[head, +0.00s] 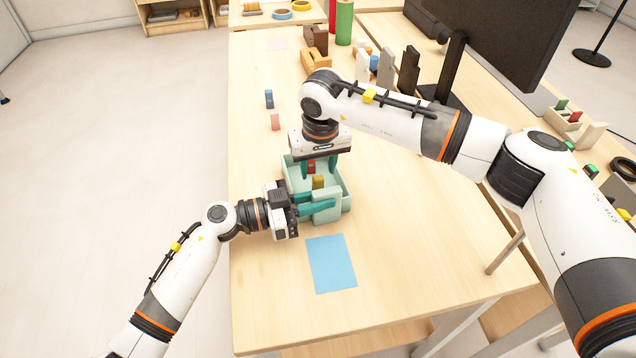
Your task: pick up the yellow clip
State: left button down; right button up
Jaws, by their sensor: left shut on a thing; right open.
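The yellow clip (318,182) is a small olive-yellow block inside a pale green tray (345,185) near the left side of the table. My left gripper (318,204) reaches in from the left, its teal fingers shut on the tray's near wall; the exact contact is partly hidden. My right gripper (320,166) points down over the far part of the tray, open, its teal fingers apart. It is just beyond the yellow clip and not closed on it. A small red piece (311,167) shows between the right fingers, partly hidden.
A blue sheet (331,263) lies in front of the tray. Blue (269,98) and pink (275,121) blocks stand behind it to the left. Wooden, white and dark props and a monitor (490,35) stand at the back. The table's right front is clear below my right arm.

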aim_at(318, 177)
notch_tip(318, 177, down, 6)
jog(key=shift+w+r, duration=0.15)
dwell(0.3)
grip_shut()
jog(key=shift+r, duration=5.05)
jog(key=shift+r, duration=0.4)
pick_arm(q)
jog(key=c, duration=1.3)
grip_release()
jog(key=shift+o, duration=0.2)
